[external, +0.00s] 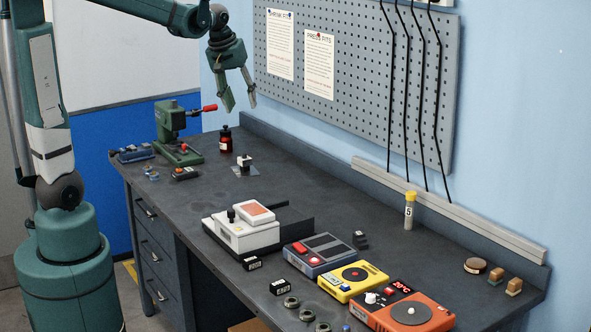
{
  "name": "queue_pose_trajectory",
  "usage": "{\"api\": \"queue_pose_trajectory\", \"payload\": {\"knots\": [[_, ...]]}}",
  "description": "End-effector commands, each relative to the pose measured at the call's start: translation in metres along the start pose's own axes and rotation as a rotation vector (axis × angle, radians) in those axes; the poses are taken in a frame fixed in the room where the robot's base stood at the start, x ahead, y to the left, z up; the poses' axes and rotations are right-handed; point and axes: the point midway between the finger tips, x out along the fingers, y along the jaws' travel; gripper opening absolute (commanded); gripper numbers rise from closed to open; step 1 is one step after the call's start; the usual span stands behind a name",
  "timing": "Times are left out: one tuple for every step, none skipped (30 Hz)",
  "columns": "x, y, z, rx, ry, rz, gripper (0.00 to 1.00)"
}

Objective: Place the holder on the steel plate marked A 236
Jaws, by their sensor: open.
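My gripper (240,105) hangs open and empty in the air at the upper middle, its fingers pointing down above the back of the bench. Below it, a small white block with a dark top (244,161) stands upright on a thin grey plate (237,172); it may be the holder, but I cannot tell for sure. The gripper is well apart from it. Two small black blocks with white markings, one at the bench's front edge (251,263) and one nearer the camera (279,286), are too small to read. I cannot make out the marking A 236 anywhere.
A white device (247,233), a yellow device (354,281) and an orange device (405,308) fill the near bench. A yellow-capped tube (409,211) stands rear right.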

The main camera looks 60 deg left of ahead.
Motion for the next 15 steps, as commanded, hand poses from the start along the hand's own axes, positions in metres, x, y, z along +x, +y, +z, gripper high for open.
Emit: {"api": "queue_pose_trajectory", "payload": {"knots": [[-0.006, 0.001, 0.012, 0.024, 0.006, 0.007, 0.41], [-0.009, 0.001, 0.018, 0.038, 0.011, 0.011, 0.41], [-0.012, 0.001, 0.026, 0.058, 0.018, 0.017, 0.41], [-0.015, 0.001, 0.032, 0.073, 0.022, 0.021, 0.41], [-0.018, 0.002, 0.038, 0.088, 0.026, 0.025, 0.41], [-0.021, 0.002, 0.046, 0.108, 0.032, 0.03, 0.41], [-0.024, 0.002, 0.052, 0.121, 0.037, 0.035, 0.41], [-0.026, 0.002, 0.058, 0.136, 0.043, 0.039, 0.41], [-0.029, 0.002, 0.066, 0.156, 0.049, 0.044, 0.41], [-0.032, 0.001, 0.072, 0.17, 0.053, 0.048, 0.41], [-0.034, 0.001, 0.078, 0.186, 0.058, 0.052, 0.41], [-0.036, 0.001, 0.086, 0.205, 0.065, 0.057, 0.41], [-0.038, 0.0, 0.092, 0.219, 0.07, 0.061, 0.41], [-0.04, -0.001, 0.098, 0.234, 0.075, 0.065, 0.41], [-0.042, -0.001, 0.106, 0.253, 0.081, 0.07, 0.41]]}}
